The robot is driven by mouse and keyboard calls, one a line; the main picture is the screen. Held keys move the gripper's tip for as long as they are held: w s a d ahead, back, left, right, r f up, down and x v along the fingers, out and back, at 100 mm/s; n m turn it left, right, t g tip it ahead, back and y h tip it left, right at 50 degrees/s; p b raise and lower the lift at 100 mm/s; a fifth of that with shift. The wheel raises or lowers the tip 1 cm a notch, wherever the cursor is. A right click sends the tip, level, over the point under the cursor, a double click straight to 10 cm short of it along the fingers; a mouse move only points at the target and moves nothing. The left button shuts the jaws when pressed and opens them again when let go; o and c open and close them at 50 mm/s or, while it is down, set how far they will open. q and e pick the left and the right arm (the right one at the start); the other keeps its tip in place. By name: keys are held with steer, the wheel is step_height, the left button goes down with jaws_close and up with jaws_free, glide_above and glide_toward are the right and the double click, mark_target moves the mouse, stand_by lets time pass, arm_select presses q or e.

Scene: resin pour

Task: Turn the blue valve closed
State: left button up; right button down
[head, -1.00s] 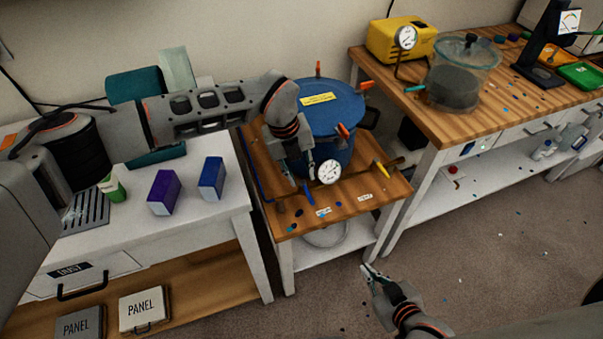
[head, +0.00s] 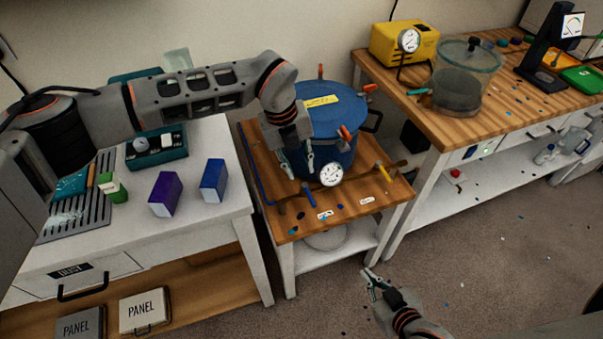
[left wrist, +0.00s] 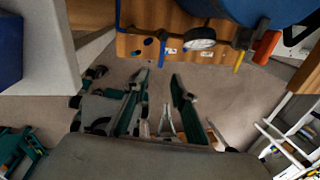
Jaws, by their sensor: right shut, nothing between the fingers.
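The blue valve (head: 308,195) is a small blue handle on the pipe at the front of the wooden cart top, left of the gauge. It also shows in the left wrist view (left wrist: 162,53). My left gripper (head: 299,169) is over the cart, close behind and above the blue valve, in front of the blue pot (head: 328,112). In the left wrist view its two fingers (left wrist: 160,100) stand apart with nothing between them. Contact with the valve is not visible. My right gripper (head: 369,279) is shut and empty, low in front of the cart.
A round gauge (head: 331,174) and a yellow valve (head: 383,172) sit right of the blue valve. The pot has orange clamps. A white table (head: 190,226) with purple and blue boxes stands left. A wooden bench (head: 440,118) stands right.

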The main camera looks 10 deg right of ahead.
arm_select(q)
step_height(320, 180, up, 8)
steer(key=a, duration=0.1)
steer(key=shift+s+a+f, duration=0.15)
steer(key=shift+a, duration=0.1)
stand_by(0.4)
